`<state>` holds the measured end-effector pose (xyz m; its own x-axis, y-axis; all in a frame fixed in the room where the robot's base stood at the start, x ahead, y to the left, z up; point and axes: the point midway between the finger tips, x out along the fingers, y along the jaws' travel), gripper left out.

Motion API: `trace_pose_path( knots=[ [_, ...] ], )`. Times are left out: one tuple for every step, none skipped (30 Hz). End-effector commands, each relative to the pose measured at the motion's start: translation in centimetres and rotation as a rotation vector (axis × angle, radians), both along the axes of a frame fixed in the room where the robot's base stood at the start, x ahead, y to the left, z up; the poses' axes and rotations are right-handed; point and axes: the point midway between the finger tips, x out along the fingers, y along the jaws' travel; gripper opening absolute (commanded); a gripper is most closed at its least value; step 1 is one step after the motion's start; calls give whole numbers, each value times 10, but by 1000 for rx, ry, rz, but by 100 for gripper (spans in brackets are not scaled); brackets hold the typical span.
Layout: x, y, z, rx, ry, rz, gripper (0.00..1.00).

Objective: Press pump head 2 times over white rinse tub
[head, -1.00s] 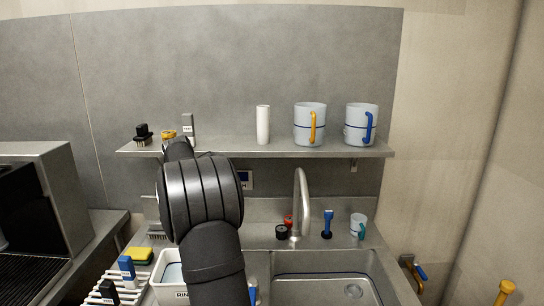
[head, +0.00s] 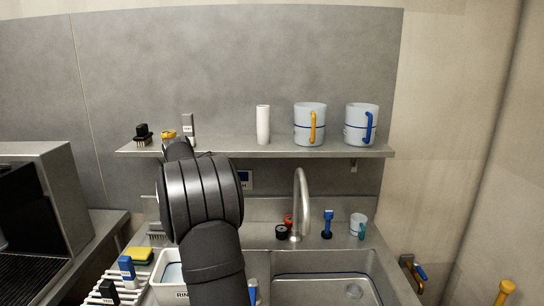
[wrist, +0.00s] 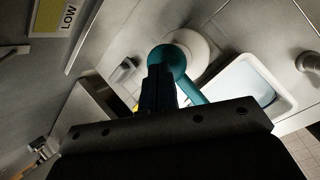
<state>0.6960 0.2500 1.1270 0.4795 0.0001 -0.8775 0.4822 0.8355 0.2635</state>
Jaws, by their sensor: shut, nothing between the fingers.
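In the wrist view, my gripper (wrist: 158,75) is shut and empty. Its fingertips overlap the teal pump head (wrist: 172,55); I cannot tell whether they touch it. The pump head sits on a round white body (wrist: 198,48), and a teal spout (wrist: 194,94) runs toward the white rinse tub (wrist: 282,82). In the head view, the tub (head: 158,272), with partly hidden lettering, stands left of the sink basin. My arm covers part of the tub and hides the gripper and pump there.
A metal faucet (head: 302,200) rises behind the sink basin (head: 330,289). A white rack (head: 103,287) and yellow sponge (head: 139,256) lie left of the tub. A shelf (head: 230,150) with mugs and a white cylinder (head: 263,125) hangs above.

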Motion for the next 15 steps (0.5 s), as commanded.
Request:
trace_pose_path(
  knots=[
    [0, 0, 0, 0, 0, 0, 0],
    [0, 0, 0, 0, 0, 0, 0],
    [0, 0, 0, 0, 0, 0, 0],
    [0, 0, 0, 0, 0, 0, 0],
    [0, 0, 0, 0, 0, 0, 0],
    [0, 0, 0, 0, 0, 0, 0],
    [0, 0, 0, 0, 0, 0, 0],
    [0, 0, 0, 0, 0, 0, 0],
    [0, 0, 0, 0, 0, 0, 0],
    [0, 0, 0, 0, 0, 0, 0],
    [0, 0, -1, 0, 0, 0, 0],
    [0, 0, -1, 0, 0, 0, 0],
    [0, 0, -2, 0, 0, 0, 0],
    [0, 0, -3, 0, 0, 0, 0],
    [0, 0, -4, 0, 0, 0, 0]
  ],
)
